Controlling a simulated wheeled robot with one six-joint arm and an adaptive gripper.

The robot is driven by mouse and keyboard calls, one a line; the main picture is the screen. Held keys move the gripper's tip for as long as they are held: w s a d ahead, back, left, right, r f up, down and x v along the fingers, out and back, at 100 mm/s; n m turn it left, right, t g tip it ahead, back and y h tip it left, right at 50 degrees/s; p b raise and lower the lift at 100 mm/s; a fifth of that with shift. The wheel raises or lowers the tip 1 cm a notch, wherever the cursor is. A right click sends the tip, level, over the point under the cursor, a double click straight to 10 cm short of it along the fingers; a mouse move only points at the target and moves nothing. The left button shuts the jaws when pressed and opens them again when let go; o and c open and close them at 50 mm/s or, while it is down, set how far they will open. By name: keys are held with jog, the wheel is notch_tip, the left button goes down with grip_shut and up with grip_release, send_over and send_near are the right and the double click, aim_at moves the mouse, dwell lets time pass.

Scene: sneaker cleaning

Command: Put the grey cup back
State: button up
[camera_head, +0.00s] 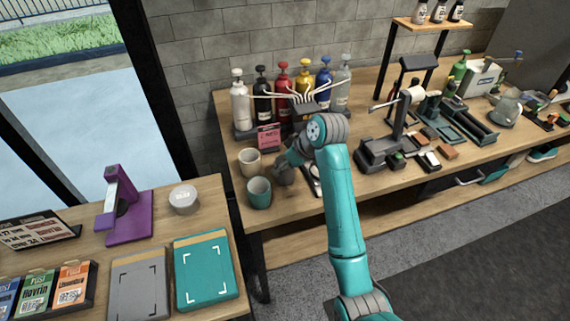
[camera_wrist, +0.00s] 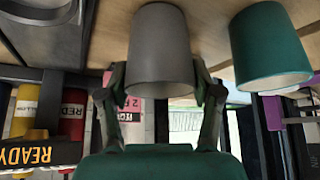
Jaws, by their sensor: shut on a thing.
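The grey cup (camera_wrist: 160,45) is between the two fingers of my gripper (camera_wrist: 158,88) in the wrist view, which shows the scene upside down. The fingers are shut on its sides near the rim. In the head view the grey cup (camera_head: 285,174) is partly hidden by my gripper (camera_head: 289,163) and is over the left end of the wooden workbench (camera_head: 240,216). It looks upright and at or just above the surface; I cannot tell whether it touches. A teal cup (camera_head: 259,192) stands to its left and nearer, and a cream cup (camera_head: 250,161) to its left and farther back.
The teal cup also shows close beside the grey one in the wrist view (camera_wrist: 268,50). Pump bottles (camera_head: 283,88) and a pink card (camera_head: 268,137) stand behind. A dark tool (camera_head: 312,180) lies to the right. A lower table (camera_head: 213,194) with a purple stand (camera_head: 128,205) is left.

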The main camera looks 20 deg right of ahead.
jog(key=shift+f, duration=0.2)
jog(key=o, duration=1.2)
jog(key=shift+o, duration=0.2)
